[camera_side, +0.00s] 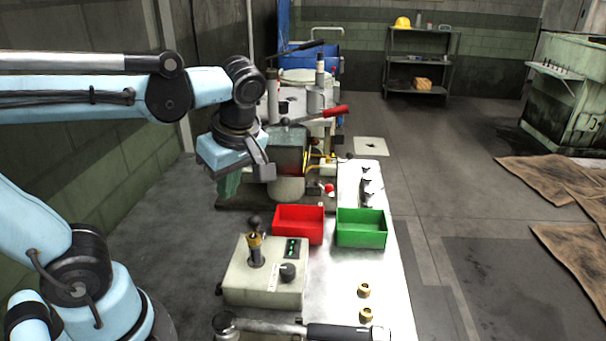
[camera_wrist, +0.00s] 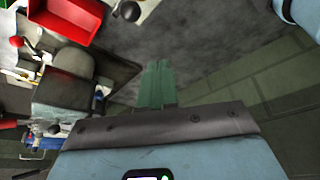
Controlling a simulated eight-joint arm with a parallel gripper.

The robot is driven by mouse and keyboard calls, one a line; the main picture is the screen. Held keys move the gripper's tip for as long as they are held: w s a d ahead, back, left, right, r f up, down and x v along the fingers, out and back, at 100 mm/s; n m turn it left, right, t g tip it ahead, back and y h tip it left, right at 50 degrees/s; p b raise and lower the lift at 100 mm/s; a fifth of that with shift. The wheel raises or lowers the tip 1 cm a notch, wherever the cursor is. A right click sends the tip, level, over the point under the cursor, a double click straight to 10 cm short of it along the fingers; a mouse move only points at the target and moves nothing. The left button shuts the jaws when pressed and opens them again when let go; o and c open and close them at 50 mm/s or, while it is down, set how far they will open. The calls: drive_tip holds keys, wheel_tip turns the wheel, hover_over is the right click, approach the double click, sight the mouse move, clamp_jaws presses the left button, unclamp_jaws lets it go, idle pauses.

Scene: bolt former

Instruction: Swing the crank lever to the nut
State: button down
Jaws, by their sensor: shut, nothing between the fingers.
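A crank lever with a steel arm and black grip (camera_side: 348,332) lies across the bottom edge of the side view, partly cut off. Two brass nuts, one farther back (camera_side: 364,290) and one nearer (camera_side: 367,314), are on the pale bench top just beyond its grip. A second lever with a red grip (camera_side: 328,114) stands out from the machine at the back. My gripper (camera_side: 226,202) hangs left of the machine, well away from the black-gripped lever and the nuts. Its green fingers (camera_wrist: 158,66) are together and empty in the wrist view.
A red tray (camera_side: 298,207) and a green tray (camera_side: 362,212) stand mid-bench. A control box (camera_side: 258,292) with a joystick stands in front of the red tray. The machine (camera_side: 290,150) is close to my gripper's right. Floor at right is mostly open.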

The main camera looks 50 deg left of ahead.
drive_tip(key=w+v, duration=0.1)
drive_tip(key=v, duration=0.6)
drive_tip(key=shift+a, duration=0.25)
drive_tip(key=d+x, duration=0.1)
drive_tip(key=x, duration=0.9)
drive_tip(key=shift+d+f, duration=0.25)
drive_tip(key=shift+f, duration=0.35)
drive_tip(key=shift+w, duration=0.1)
